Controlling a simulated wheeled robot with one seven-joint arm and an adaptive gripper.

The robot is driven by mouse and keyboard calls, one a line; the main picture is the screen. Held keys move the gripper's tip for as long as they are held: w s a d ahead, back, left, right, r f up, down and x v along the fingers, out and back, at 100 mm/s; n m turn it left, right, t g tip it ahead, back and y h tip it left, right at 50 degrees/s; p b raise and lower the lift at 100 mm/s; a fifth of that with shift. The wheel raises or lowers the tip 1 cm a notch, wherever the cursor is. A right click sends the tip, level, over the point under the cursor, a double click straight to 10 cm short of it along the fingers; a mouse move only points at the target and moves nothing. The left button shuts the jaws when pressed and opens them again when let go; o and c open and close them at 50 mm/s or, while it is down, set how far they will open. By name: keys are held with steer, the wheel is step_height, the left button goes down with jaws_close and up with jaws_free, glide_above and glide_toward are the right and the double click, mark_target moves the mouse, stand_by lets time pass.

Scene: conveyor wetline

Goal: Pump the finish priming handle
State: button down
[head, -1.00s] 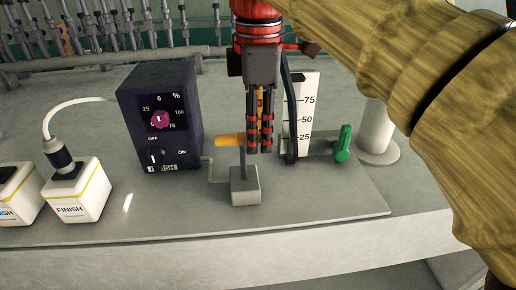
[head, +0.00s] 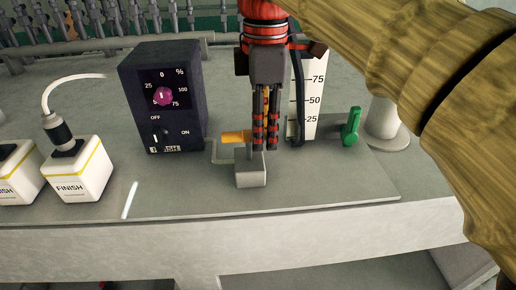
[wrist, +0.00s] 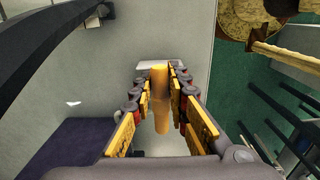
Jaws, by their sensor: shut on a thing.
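The priming handle (head: 233,136) is a short orange bar on a thin post above a small grey block (head: 251,176). My gripper (head: 265,147) points down over it in the head view, with its red and black fingers shut on the handle. In the wrist view the orange handle (wrist: 160,95) lies lengthwise between the yellow-padded fingers (wrist: 160,100). The fingers hide part of the handle and post in the head view.
A dark control box (head: 162,100) with a pink dial stands left. A white FINISH container (head: 78,172) with a cable sits further left. Right are a white level gauge (head: 309,95), a green lever (head: 351,126) and a grey cylinder (head: 386,130). The front panel is clear.

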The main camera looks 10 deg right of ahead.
steer(key=shift+r, duration=0.1)
steer(key=shift+r+p, duration=2.2)
steer(key=shift+r, duration=0.1)
steer(key=shift+f+b, duration=1.7)
steer(key=shift+f, duration=0.8)
steer(key=shift+r, duration=0.1)
steer(key=shift+r+p, duration=2.25)
steer(key=shift+r, duration=0.15)
steer(key=shift+f+b, duration=1.7)
steer(key=shift+f, duration=0.8)
steer(key=shift+r, duration=0.1)
steer(key=c, duration=1.8)
jaws_free()
steer(key=shift+c, duration=0.2)
